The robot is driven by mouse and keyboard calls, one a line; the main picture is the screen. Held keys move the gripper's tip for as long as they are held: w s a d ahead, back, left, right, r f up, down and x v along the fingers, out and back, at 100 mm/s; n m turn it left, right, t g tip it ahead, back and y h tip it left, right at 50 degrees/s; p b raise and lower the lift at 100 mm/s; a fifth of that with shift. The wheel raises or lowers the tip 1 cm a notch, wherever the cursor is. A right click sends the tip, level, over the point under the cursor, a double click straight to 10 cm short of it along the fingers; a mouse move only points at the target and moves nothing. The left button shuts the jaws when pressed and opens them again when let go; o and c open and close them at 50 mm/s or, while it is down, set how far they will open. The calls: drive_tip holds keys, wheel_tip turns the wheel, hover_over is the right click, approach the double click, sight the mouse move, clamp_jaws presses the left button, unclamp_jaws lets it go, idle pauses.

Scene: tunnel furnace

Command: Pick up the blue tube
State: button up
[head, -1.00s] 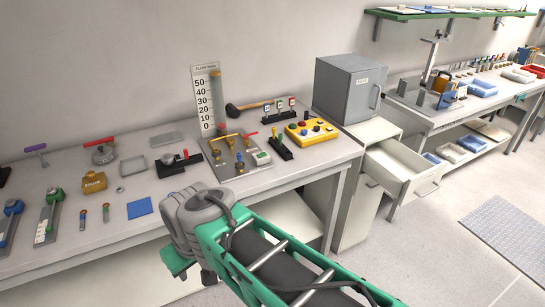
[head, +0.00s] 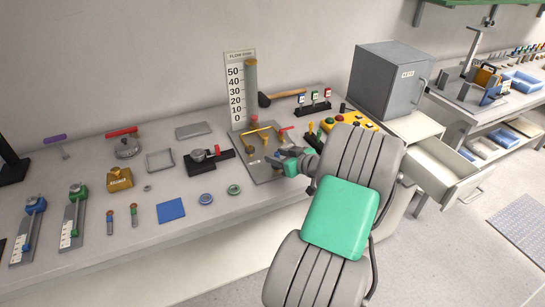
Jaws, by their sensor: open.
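Two small slim tubes with brownish-red tops lie on the workbench (head: 225,217) at the left. The left tube (head: 110,223) looks bluish in its lower part and seems to be the blue tube. The other tube (head: 135,214) lies just right of it; its lower colour is hard to tell. My gripper (head: 290,160) is over the right part of the bench, beside the flow panel's base, well right of the tubes and apart from them. It is open, with nothing seen in it. My arm hides part of the bench's right end.
A blue square pad (head: 170,210), a blue ring (head: 206,198) and a green ring (head: 234,189) lie right of the tubes. A yellow weight (head: 119,180) sits behind. An open drawer (head: 440,175) juts out at right.

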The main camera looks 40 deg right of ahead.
drive_tip(key=x, duration=0.1)
drive_tip(key=p+x, duration=0.1)
drive_tip(key=x, duration=0.2)
drive_tip(key=shift+w+d+f, duration=0.15)
drive_tip(key=shift+d+f, duration=0.05)
drive_tip(key=shift+d, duration=0.15)
clamp_jaws()
